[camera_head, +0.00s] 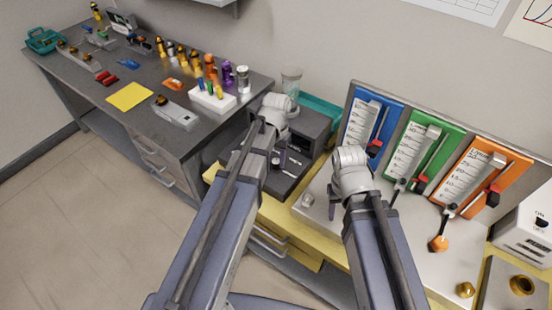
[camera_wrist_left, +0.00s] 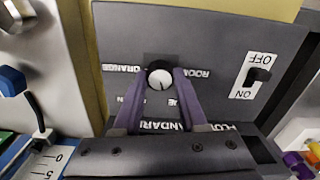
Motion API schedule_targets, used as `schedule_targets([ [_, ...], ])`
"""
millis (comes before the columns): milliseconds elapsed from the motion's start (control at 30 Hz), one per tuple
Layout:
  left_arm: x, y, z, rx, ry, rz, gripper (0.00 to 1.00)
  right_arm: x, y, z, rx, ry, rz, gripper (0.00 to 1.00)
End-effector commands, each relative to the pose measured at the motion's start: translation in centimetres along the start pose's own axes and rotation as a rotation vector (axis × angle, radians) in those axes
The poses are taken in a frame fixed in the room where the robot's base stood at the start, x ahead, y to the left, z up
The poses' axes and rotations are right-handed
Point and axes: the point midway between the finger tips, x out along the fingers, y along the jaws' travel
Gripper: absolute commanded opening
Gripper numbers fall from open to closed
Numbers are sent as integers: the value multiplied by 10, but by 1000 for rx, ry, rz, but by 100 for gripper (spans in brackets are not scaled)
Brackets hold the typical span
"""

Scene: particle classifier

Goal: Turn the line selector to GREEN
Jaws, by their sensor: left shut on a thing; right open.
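In the left wrist view the line selector is a round white knob (camera_wrist_left: 160,79) on a dark grey panel (camera_wrist_left: 200,40). A small dark line marks its face. Labels surround it; one reads ORANGE, and others are partly covered by my fingers. My left gripper (camera_wrist_left: 160,88) has its two fingers on either side of the knob, shut on it.
An ON/OFF switch (camera_wrist_left: 259,76) sits right of the knob in the wrist view. Blue (camera_head: 368,130), green (camera_head: 424,150) and orange (camera_head: 475,178) slider panels stand right of the box. A grey table (camera_head: 90,85) with many small items is at left.

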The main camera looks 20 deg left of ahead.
Motion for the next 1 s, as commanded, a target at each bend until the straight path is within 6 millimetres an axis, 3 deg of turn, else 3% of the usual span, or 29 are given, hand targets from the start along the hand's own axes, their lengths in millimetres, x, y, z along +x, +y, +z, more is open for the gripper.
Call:
schedule_targets([
  [600,0,-1,0,562,5,0,0,0,0,0,0,0,0,50],
  [1000,0,-1,0,791,7,0,0,0,0,0,0,0,0,50],
])
